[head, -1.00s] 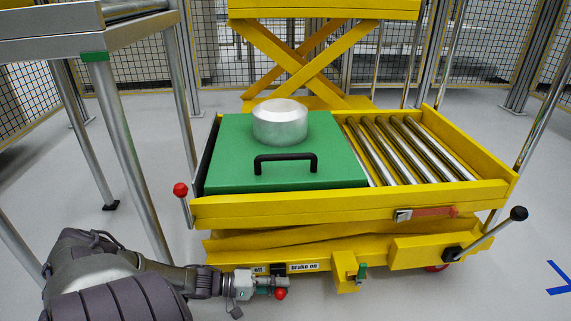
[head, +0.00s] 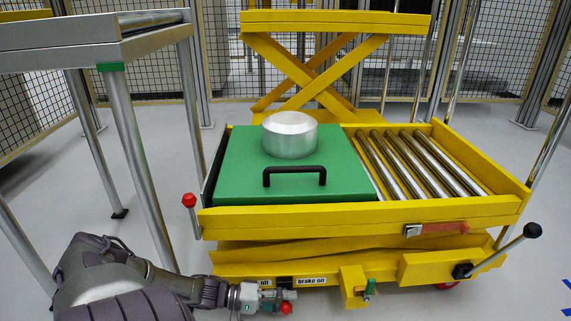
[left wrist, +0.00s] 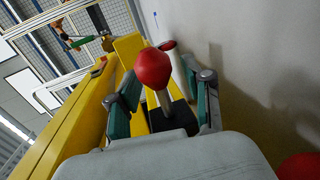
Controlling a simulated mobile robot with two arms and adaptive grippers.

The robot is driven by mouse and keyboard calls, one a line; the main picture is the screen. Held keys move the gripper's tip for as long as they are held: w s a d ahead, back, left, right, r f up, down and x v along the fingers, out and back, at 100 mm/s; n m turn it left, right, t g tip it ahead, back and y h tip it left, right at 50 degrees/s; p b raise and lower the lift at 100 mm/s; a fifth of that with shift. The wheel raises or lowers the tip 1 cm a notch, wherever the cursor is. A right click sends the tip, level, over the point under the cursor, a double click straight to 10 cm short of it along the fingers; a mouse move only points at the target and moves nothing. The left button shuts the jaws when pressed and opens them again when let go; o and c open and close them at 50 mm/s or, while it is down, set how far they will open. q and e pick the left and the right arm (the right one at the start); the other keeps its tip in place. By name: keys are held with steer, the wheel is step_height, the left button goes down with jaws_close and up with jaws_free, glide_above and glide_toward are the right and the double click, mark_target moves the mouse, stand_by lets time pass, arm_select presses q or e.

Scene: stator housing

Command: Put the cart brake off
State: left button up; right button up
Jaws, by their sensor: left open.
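The yellow cart (head: 230,272) carries a brake lever low on its front. The lever's red knob (head: 285,308) is at the labels, "off" at left and "brake on" (head: 311,281) at right. My left gripper (head: 277,297) is at the knob, low in front of the cart. In the left wrist view the gripper (left wrist: 168,88) is open, with the red knob (left wrist: 154,69) and its thin stem between the two fingers. The fingers stand apart from the stem. The lever's base is partly hidden by the gripper. My right gripper is out of view.
A green plate (head: 235,180) with a black handle and a metal cylinder (head: 290,135) sits on the cart beside rollers (head: 420,165). Another red-knobbed lever (head: 190,200) stands at the cart's left. A metal table (head: 90,55) stands at left. Floor at right is clear.

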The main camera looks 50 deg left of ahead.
arm_select(q)
steer(key=v, duration=1.2)
steer(key=shift+d, duration=0.1)
stand_by(0.5)
